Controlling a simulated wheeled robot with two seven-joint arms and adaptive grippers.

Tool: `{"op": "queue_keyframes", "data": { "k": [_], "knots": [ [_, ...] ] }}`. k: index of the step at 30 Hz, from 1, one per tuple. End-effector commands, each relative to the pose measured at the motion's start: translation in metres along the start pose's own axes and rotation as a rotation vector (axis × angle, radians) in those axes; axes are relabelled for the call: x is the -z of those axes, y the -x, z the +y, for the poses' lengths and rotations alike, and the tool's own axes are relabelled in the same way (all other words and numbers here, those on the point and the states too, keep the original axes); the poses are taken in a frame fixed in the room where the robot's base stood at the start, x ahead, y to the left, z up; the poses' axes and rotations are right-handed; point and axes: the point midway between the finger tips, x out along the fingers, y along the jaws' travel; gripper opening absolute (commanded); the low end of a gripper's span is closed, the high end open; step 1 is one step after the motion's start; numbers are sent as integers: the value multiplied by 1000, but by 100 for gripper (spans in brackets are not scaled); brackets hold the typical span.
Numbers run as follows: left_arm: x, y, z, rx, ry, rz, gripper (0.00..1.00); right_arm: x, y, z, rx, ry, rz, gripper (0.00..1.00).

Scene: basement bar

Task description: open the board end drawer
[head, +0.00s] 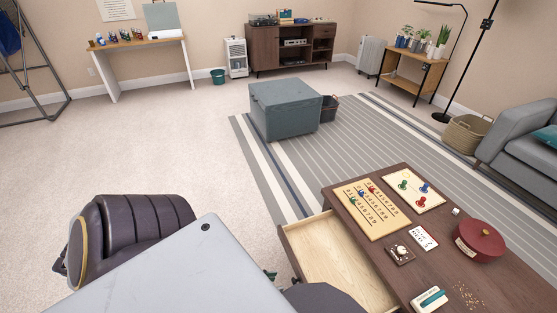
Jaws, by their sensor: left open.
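The dark wood coffee table (450,250) stands at the lower right with game boards on top. The board end drawer (330,252) sticks out from the table's left end, below the boards. It is open, and its pale wooden inside looks empty where it shows. Its near corner is hidden behind my arm. Only a small dark part of my left gripper (270,275) shows, just left of the drawer front. The gripper is open; whether it touches the drawer front or handle cannot be told. My right gripper is not in view.
On the table are a peg board (372,207), a smaller board with coloured pegs (415,190), a card (424,238) and a round red box (480,241). A grey ottoman (284,110) stands on the striped rug.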

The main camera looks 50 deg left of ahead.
Motion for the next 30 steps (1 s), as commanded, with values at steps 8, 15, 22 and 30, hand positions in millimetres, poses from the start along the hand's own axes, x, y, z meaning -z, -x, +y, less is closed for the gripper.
{"op": "queue_keyframes", "data": {
  "k": [8, 15, 22, 30],
  "knots": [
    [-1, 24, 0, 0, 0, -2, 51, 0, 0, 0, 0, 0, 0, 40],
    [0, 37, 0, 0, -1, 0, 51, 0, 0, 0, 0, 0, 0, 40],
    [0, 40, 0, 0, -1, 0, 51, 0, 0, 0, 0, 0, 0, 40],
    [0, 40, 0, 0, -1, 0, 51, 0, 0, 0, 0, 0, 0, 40]
  ]
}}
